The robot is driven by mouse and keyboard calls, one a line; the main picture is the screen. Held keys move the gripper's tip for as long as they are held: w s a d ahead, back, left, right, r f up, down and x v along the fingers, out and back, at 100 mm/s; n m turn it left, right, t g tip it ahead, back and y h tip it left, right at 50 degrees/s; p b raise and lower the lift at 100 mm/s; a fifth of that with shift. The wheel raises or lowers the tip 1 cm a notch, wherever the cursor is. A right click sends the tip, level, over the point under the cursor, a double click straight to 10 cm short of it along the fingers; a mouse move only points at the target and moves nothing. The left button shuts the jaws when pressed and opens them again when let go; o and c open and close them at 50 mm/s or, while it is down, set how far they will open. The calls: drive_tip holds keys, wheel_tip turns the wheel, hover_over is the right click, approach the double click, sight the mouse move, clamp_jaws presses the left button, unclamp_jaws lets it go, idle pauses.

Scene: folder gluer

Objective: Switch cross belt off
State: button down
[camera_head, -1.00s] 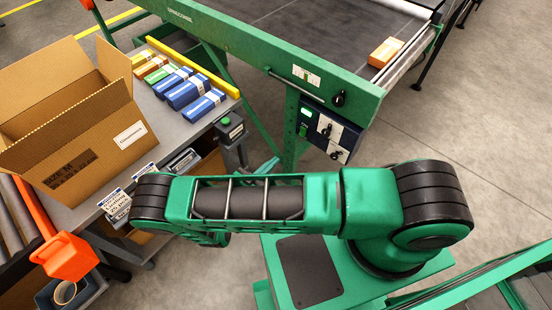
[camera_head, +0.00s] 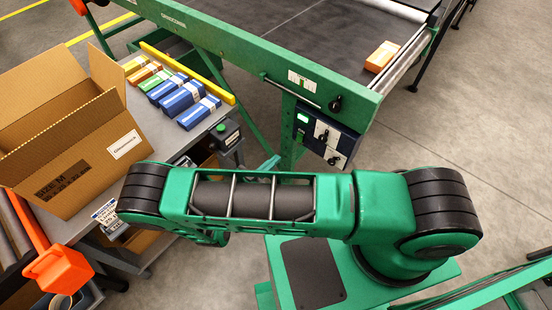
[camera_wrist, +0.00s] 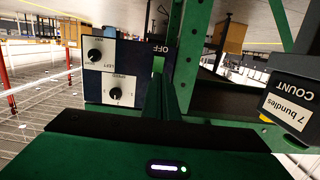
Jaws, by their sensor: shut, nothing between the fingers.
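A dark blue control panel (camera_head: 349,142) hangs under the green belt machine (camera_head: 220,38). It carries a lit green button (camera_head: 303,117) and two white plates with black knobs, an upper knob (camera_head: 323,134) and a lower knob (camera_head: 333,160). In the wrist view, the panel shows upside down with two knobs, one (camera_wrist: 95,56) and another (camera_wrist: 115,93) beside the word SPEED; part of an OFF label shows.
A table at left holds an open cardboard box (camera_head: 70,130), several small cartons (camera_head: 182,98) and a black button box (camera_head: 226,132). A count box (camera_wrist: 290,100) is at right in the wrist view. An orange carton (camera_head: 382,56) lies on the belt.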

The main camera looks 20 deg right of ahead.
sight(298, 140)
drive_tip(key=x, duration=1.1)
drive_tip(key=shift+w+d, duration=0.2)
drive_tip(key=shift+d, duration=0.05)
